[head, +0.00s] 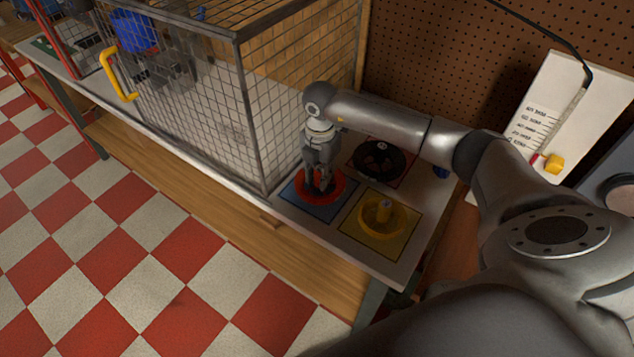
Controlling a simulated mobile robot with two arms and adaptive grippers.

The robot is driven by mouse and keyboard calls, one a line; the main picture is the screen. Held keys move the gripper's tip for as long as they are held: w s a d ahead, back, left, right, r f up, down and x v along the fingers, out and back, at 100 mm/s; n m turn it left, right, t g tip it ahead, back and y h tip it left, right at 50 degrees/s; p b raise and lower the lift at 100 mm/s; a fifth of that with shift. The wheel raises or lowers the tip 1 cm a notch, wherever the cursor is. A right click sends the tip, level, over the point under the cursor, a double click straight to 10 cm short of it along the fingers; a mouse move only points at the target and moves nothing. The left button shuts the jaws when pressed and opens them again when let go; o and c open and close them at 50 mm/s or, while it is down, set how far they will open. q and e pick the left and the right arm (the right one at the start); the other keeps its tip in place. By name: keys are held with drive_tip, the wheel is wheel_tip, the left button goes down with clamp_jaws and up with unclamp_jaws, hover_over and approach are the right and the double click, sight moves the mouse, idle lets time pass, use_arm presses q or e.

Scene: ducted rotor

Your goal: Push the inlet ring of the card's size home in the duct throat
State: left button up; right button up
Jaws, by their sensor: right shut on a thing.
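A red ring (336,193) lies on the blue mat (301,199) at the right end of the bench. My right gripper (320,190) points down into it, with its jaws shut on the ring's middle part. A yellow ring (366,222) with a raised centre piece sits on the yellow mat (390,243). A black ring (378,158) lies on the red mat (405,181), partly behind my arm. Grey and blue parts (135,32) show through the cage mesh; I cannot make out the duct throat. My left gripper is out of view.
A wire mesh cage (225,120) with a yellow handle (118,78) stands left of the mats, close to my right gripper. A white board (550,95) with small printed lines and a yellow block (553,163) is at the right. The bench's front edge is near the mats.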

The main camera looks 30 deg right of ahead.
sight(320, 168)
drive_tip(key=shift+r+p, duration=1.5)
drive_tip(key=shift+r, duration=0.85)
drive_tip(key=shift+f, duration=0.1)
